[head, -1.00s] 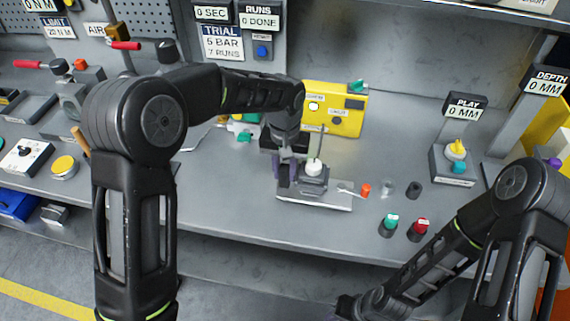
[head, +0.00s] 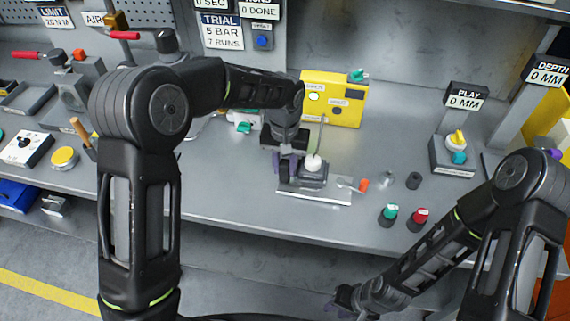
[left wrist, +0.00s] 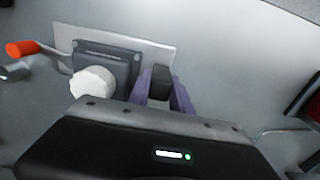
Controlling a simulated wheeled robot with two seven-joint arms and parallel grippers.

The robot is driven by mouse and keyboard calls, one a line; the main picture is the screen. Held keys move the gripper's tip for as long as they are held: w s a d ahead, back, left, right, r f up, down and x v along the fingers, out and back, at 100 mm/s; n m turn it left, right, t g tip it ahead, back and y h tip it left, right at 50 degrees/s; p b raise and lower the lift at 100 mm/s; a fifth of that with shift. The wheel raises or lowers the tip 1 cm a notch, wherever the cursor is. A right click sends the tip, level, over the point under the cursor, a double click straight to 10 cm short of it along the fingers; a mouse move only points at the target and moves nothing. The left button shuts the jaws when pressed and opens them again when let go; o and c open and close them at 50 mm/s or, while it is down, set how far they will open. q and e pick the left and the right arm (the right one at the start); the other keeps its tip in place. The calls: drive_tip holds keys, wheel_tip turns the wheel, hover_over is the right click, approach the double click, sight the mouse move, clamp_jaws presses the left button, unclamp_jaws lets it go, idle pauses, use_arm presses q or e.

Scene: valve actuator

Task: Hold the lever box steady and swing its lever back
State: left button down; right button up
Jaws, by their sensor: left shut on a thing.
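The lever box (head: 314,176) is a small dark grey box with a round white knob on top, on a pale flat plate near the bench's front edge. Its thin lever with an orange tip (head: 362,184) points to the right in the head view. In the left wrist view the box (left wrist: 108,62) and orange tip (left wrist: 20,48) lie left of the fingers. My left gripper (head: 288,170) is at the box's left side; its purple fingers (left wrist: 160,92) are shut on a dark block there. My right gripper (head: 345,300) hangs low in front of the bench, away from the box; its fingers are too small to read.
A yellow box (head: 333,98) stands behind the lever box. A green button (head: 389,214) and a red button (head: 418,217) are to the front right. A grey box with a yellow knob (head: 456,142) stands further right. The bench between is mostly clear.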

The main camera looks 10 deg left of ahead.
use_arm(q)
drive_tip(key=shift+f, duration=0.55)
idle(1.1)
drive_tip(key=shift+s, duration=0.1)
use_arm(e)
drive_tip(key=shift+o, duration=0.4)
use_arm(q)
drive_tip(key=shift+f, duration=0.1)
use_arm(e)
drive_tip(key=shift+o, duration=1)
drive_tip(key=shift+d, duration=0.1)
